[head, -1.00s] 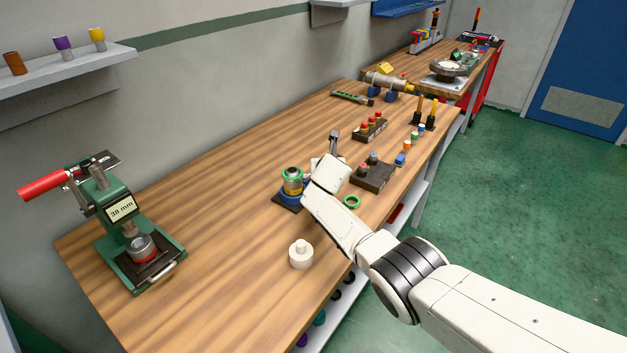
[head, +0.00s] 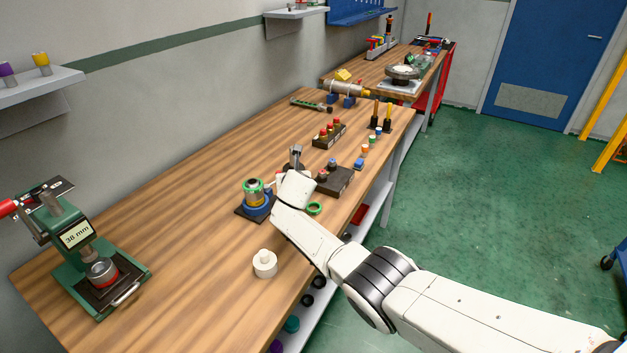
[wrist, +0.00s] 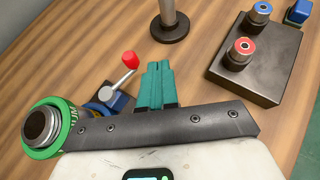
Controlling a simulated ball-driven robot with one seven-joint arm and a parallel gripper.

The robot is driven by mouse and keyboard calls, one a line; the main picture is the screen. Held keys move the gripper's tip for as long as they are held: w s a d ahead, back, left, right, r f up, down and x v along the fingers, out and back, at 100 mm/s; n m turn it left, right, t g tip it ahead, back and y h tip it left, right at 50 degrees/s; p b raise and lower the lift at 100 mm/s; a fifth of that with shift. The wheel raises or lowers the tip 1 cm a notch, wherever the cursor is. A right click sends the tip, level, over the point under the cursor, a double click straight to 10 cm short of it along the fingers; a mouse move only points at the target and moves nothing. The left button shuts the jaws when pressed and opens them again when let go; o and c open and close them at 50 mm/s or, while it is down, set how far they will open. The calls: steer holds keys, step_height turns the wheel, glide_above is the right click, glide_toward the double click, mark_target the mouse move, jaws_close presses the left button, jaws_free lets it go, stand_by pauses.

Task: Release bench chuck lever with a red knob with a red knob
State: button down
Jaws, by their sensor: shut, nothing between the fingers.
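The bench chuck (head: 257,206) stands on the bench, with a blue body on a dark plate and a green-ringed metal piece (wrist: 45,130) in it. In the wrist view its lever (wrist: 122,78) rises tilted from a blue block (wrist: 110,99) and ends in a red knob (wrist: 130,59). My gripper (wrist: 159,68) has teal fingers shut together and empty, just right of the lever and knob, with a small gap in the picture. In the head view my white wrist hides the fingers and the lever.
A dark block with red and blue round tops (wrist: 256,60) lies to the right. A post on a round dark foot (wrist: 170,25) stands beyond my fingers. A white knobbed cylinder (head: 265,264), a green ring (head: 314,208) and a green press (head: 80,245) are on the bench.

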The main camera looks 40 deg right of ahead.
steer(key=shift+s+r+p, duration=0.4)
steer(key=shift+s+p, duration=0.05)
steer(key=shift+s, duration=0.3)
steer(key=shift+a+f, duration=0.1)
steer(key=s+r+p, duration=0.4)
steer(key=s, duration=0.4)
steer(key=shift+r+p, duration=0.15)
steer(key=shift+p, duration=0.15)
steer(key=shift+a, duration=0.1)
